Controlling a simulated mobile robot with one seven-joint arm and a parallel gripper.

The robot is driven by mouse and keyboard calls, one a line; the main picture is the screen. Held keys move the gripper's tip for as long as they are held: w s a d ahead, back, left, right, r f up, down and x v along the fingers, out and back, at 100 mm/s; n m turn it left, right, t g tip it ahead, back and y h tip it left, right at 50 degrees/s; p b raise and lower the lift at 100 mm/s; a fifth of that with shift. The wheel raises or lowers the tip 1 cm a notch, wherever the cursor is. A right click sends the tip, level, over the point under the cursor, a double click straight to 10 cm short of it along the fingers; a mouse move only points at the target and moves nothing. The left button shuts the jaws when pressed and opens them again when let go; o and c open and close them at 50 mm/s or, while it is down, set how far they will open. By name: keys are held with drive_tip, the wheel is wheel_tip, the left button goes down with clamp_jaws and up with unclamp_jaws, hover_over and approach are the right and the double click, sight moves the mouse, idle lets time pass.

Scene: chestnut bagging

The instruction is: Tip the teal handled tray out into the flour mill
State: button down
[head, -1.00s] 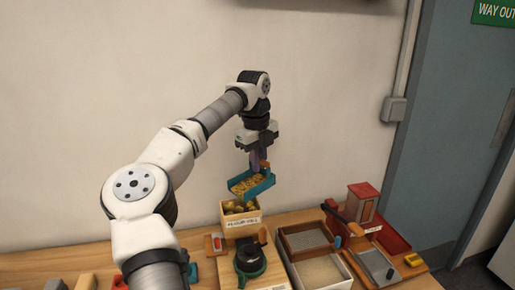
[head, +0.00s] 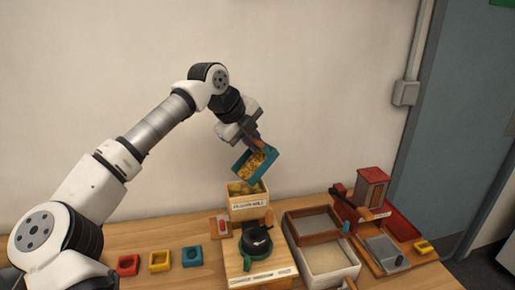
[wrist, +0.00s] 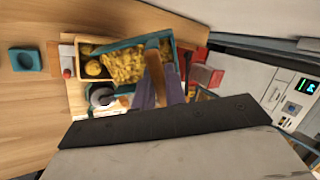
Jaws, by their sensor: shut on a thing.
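The teal handled tray (head: 240,166) hangs tilted above the flour mill in the head view, with yellow-brown chestnut pieces (head: 256,165) still in it. My gripper (head: 257,146) is shut on its brown handle, which shows between the fingers in the wrist view (wrist: 153,62). The flour mill (head: 249,206) is a light wooden box with a label on its front, standing on the table right below the tray. Some yellow pieces (head: 243,188) lie in its open top. In the wrist view the tray (wrist: 150,43) covers part of the mill's box.
A black and green round device (head: 256,243) stands in front of the mill. Red, yellow and blue square holders (head: 160,261) lie to the left. Wooden-framed trays (head: 322,262) and a red-roofed box (head: 371,187) stand to the right. The wall is behind.

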sight(267, 144)
drive_tip(key=shift+s+a+t+h+b, duration=0.6)
drive_tip(key=shift+a+t+h+b, duration=0.15)
drive_tip(key=shift+b, duration=1.25)
drive_tip(key=shift+s+a+r+h+b, duration=0.25)
drive_tip(key=shift+s+a+h+b, duration=0.1)
drive_tip(key=shift+b, duration=0.3)
drive_tip(key=shift+w+r, duration=0.1)
drive_tip(key=p, duration=0.2)
drive_tip(key=w+d+g+y+p, duration=0.1)
drive_tip(key=p, duration=0.1)
drive_tip(key=shift+w+d+r+p, duration=0.1)
drive_tip(key=shift+d+r+p, duration=0.2)
drive_tip(key=shift+r+p, duration=0.1)
drive_tip(key=d+y+p, duration=0.1)
drive_tip(key=p, duration=0.1)
drive_tip(key=w+g+y+p, duration=0.1)
drive_tip(key=p, duration=0.1)
drive_tip(key=shift+w+d+f+g, duration=0.15)
drive_tip(key=shift+d+f+g, duration=0.1)
drive_tip(key=shift+d+f, duration=0.15)
drive_tip(key=shift+w+d+f+g+y, duration=0.25)
drive_tip(key=shift+w+d+f+y, duration=0.1)
drive_tip(key=shift+f+y, duration=0.15)
drive_tip(key=shift+w+d+f+g+y, duration=0.2)
drive_tip(key=shift+d+f+g+y, duration=0.1)
drive_tip(key=shift+f+y, duration=0.15)
drive_tip(key=shift+w+d+r+g+y, duration=0.2)
drive_tip(key=shift+w+d+g+y, duration=0.35)
drive_tip(key=shift+g+y, duration=0.25)
